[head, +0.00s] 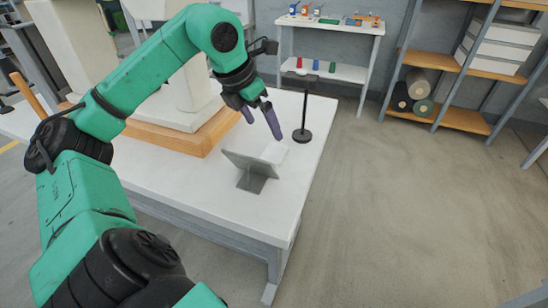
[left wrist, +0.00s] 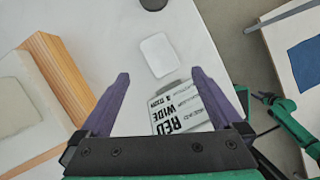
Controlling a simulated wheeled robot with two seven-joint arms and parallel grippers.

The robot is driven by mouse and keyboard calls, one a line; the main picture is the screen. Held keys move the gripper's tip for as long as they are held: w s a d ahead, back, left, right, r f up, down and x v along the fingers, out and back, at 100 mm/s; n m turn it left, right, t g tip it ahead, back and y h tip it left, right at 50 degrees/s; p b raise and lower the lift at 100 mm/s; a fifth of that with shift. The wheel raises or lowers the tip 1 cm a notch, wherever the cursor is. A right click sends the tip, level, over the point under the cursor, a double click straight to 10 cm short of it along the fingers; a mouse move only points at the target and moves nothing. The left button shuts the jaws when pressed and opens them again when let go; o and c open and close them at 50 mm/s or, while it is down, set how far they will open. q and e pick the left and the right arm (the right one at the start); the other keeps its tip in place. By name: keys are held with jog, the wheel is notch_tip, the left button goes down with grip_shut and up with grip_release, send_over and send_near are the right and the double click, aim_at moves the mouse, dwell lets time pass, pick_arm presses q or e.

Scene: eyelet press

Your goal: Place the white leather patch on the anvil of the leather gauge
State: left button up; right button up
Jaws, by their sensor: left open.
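The white leather patch (head: 274,152) lies flat on the white table, just behind a small grey sign. It also shows in the left wrist view (left wrist: 158,54) as a pale rounded rectangle. My left gripper (head: 259,116) has purple fingers spread wide and is empty, above the table near the patch. In the left wrist view its fingers (left wrist: 165,90) stand on both sides of the sign, with the patch farther ahead. A black stand (head: 302,118) with a round base and flat top stands behind the patch; I cannot tell if it is the leather gauge. My right gripper (left wrist: 266,99) shows small and dark.
The tilted sign (left wrist: 183,108) bears the words RED WIDE. A large cream press on a wooden base (head: 190,137) fills the table's left part. The table's right edge is close to the sign. Shelves (head: 445,85) and a side bench (head: 332,27) stand behind.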

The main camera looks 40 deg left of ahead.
pick_arm(q)
jog(key=x, duration=0.9)
jog(key=shift+s+f+b, duration=0.3)
jog(key=shift+b, duration=0.1)
jog(key=shift+w+f, duration=0.15)
jog(key=shift+f, duration=0.2)
jog(key=c, duration=1.5)
jog(key=shift+o, duration=0.2)
jog(key=shift+r, duration=0.4)
notch_tip(320, 180, up, 5)
jog(key=p, duration=0.3)
jog(key=shift+r, duration=0.2)
notch_tip(320, 180, up, 4)
jog(key=p, duration=0.3)
notch_tip(320, 180, up, 10)
jog(key=p, duration=0.4)
send_over(274, 152)
jog(key=s, duration=0.1)
jog(key=shift+d, duration=0.1)
pick_arm(e)
jog(key=s+r, duration=0.4)
jog(key=r, duration=0.3)
jog(key=shift+s+d, duration=0.35)
jog(key=shift+d, duration=0.1)
